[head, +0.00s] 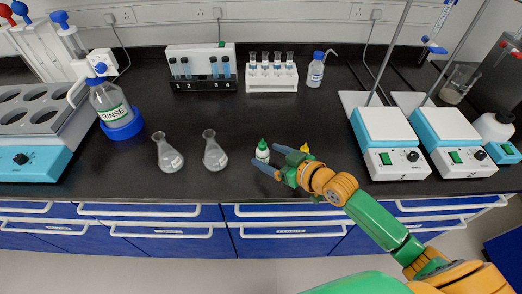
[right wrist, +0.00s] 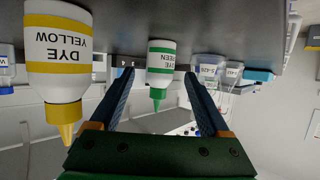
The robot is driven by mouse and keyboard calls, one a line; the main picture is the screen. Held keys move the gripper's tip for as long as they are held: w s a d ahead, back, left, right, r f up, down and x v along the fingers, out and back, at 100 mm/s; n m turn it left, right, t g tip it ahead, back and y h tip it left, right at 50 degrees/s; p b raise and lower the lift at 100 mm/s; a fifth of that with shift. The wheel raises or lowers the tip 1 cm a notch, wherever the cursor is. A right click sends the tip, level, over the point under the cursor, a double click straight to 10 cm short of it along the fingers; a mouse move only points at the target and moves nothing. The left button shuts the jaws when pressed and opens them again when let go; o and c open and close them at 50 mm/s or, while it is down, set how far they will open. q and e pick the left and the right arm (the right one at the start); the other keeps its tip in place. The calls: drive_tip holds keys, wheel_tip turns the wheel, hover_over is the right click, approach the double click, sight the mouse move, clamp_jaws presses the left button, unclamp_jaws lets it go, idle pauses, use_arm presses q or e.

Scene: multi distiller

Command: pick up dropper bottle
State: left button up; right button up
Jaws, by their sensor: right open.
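A white dropper bottle with a green cap and a green dye label (head: 262,152) stands upright near the front of the dark bench. In the right wrist view, which is upside down, this green dye bottle (right wrist: 161,62) appears between the two blue fingers. My right gripper (head: 266,156) is open and empty, its fingers pointing at the green bottle. I cannot tell whether they touch it. A yellow dye dropper bottle (right wrist: 58,55) is beside the gripper, outside the fingers. In the head view only its yellow top (head: 305,148) shows behind the gripper. My left gripper is not in view.
Two glass flasks (head: 169,155) (head: 214,154) stand left of the green bottle. A rinse bottle (head: 112,104) stands farther left. Racks (head: 271,78) stand at the back, and two hotplate stirrers (head: 388,140) (head: 447,140) on the right. The bench is clear behind the dropper bottles.

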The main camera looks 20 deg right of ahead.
sight(267, 155)
drive_tip(key=x, duration=0.3)
drive_tip(key=shift+w+a+f, duration=0.1)
drive_tip(key=shift+w+f, duration=0.05)
drive_tip(key=shift+w, duration=0.1)
drive_tip(key=shift+s, duration=0.2)
drive_tip(key=c, duration=1.1)
